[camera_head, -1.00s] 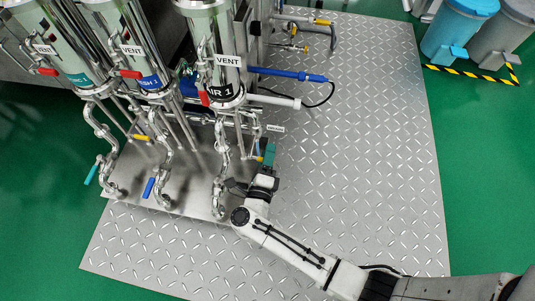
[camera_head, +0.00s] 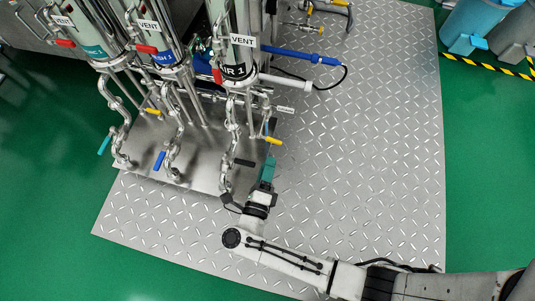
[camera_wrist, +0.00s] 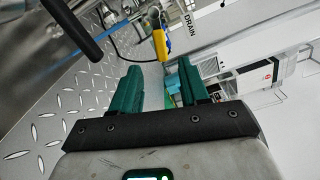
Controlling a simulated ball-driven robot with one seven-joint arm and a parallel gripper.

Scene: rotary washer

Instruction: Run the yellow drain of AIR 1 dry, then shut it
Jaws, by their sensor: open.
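The yellow drain handle (camera_head: 273,141) is low on the pipework below the AIR 1 column (camera_head: 234,72), pointing right. In the wrist view the yellow handle (camera_wrist: 161,45) is near the DRAIN label (camera_wrist: 190,18), beyond the gap between my fingertips. My gripper (camera_head: 268,160) has teal fingers and is open and empty, just below the handle in the head view and apart from it. It also shows in the wrist view (camera_wrist: 157,70). I cannot tell whether liquid is running from the drain.
A blue handle (camera_head: 160,161) and a teal handle (camera_head: 104,145) are on pipes to the left. A hose with a blue end (camera_head: 318,59) is behind. A blue bin (camera_head: 480,22) is far right. The tread-plate floor (camera_head: 380,150) to the right is clear.

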